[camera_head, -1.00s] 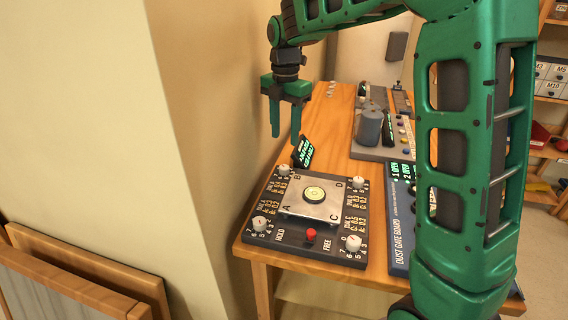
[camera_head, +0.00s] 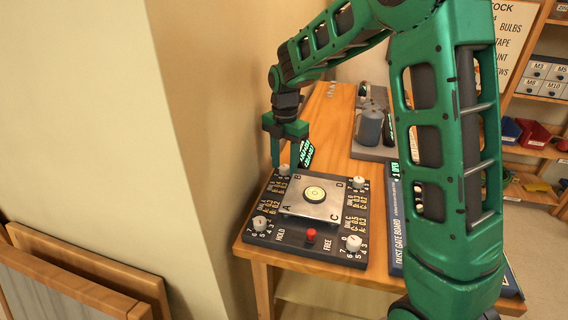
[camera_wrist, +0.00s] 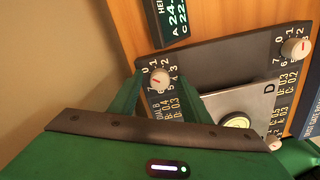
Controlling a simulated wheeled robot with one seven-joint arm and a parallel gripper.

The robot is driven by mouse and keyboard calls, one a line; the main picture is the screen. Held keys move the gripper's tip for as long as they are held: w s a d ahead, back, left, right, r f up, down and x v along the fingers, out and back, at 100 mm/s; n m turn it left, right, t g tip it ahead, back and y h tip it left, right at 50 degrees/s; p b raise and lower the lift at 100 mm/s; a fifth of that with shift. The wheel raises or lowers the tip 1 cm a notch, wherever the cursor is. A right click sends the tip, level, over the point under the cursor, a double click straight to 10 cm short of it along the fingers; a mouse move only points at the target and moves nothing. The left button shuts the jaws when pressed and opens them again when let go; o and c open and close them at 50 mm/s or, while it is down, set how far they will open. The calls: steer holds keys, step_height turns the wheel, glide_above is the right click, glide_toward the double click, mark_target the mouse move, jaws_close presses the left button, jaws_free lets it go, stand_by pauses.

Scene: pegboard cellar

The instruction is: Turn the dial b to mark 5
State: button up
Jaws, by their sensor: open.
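Dial b (camera_head: 284,170) is a small white knob at the far left corner of the dark dial board (camera_head: 262,236). In the wrist view dial b (camera_wrist: 159,78) has a short red mark and an arc of printed numbers; I cannot tell surely which number the mark points at. My gripper (camera_head: 288,160) is green, pointing down and open over dial b. In the wrist view its fingertips (camera_wrist: 162,88) lie on either side of the knob; contact is not clear.
A metal plate (camera_head: 300,208) with a round bubble level (camera_head: 314,194) fills the board's middle. Other white knobs sit at the other corners, with a red button (camera_head: 311,234) in front. A dark display (camera_head: 306,151) stands behind. The wall is close on the left.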

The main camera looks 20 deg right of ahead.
steer(key=c, duration=1)
steer(key=shift+d, duration=0.15)
steer(key=shift+c, duration=0.2)
